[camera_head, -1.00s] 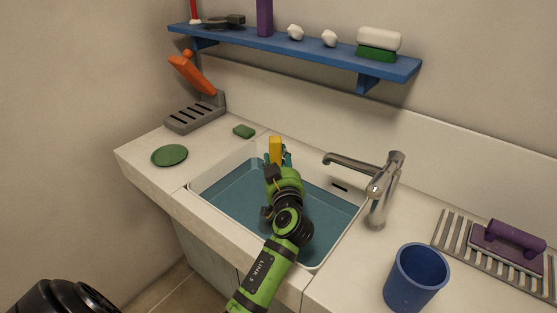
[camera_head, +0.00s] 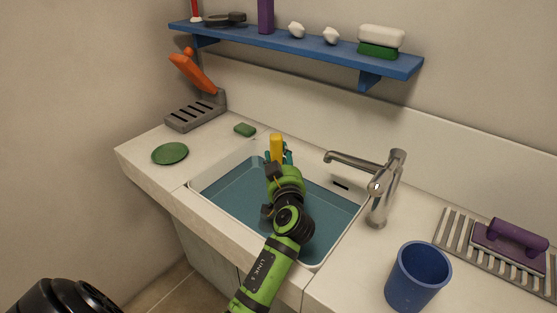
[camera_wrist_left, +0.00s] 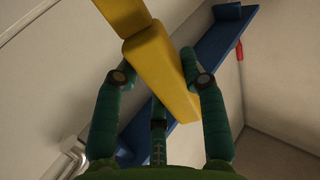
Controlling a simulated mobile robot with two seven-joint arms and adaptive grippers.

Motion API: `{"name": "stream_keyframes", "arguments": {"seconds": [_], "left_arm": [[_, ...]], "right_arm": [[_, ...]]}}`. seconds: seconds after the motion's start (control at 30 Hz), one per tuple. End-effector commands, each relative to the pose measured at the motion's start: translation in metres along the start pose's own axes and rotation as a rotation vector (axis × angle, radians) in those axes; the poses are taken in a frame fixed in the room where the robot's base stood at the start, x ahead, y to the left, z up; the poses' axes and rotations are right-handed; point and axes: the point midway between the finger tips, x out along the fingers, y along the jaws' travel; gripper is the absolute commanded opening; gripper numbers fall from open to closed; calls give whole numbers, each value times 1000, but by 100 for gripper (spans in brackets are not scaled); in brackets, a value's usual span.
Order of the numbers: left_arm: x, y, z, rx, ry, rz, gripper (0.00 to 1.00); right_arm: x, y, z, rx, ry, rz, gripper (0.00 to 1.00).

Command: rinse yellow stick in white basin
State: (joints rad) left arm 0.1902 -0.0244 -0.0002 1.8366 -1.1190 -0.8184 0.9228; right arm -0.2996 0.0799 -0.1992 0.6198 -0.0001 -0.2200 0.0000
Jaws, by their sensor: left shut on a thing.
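The white basin (camera_head: 336,256) is set into the counter and holds blue-green water (camera_head: 232,196). My left gripper (camera_head: 277,158) is over the far part of the basin, its arm reaching across the front rim. It is shut on the yellow stick (camera_head: 277,146), whose upper part stands out above the fingers. My right gripper is not in view.
A metal faucet (camera_head: 379,188) stands right of the basin, its spout reaching over it. A blue cup (camera_head: 416,276) and a grey rack (camera_head: 455,238) with a purple-handled tool (camera_head: 516,236) are at right. A green disc (camera_head: 170,153) and sponge (camera_head: 245,129) lie at left. A blue shelf (camera_head: 300,44) hangs above.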

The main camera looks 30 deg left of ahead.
Motion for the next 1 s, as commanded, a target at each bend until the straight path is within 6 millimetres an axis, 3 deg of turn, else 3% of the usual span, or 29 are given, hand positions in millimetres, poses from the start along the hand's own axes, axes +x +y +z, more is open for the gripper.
{"name": "stream_keyframes", "arguments": {"seconds": [1.0], "left_arm": [[0, 0, -76, -1, 1, 0, 8]], "right_arm": [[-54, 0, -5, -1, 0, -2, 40]]}}
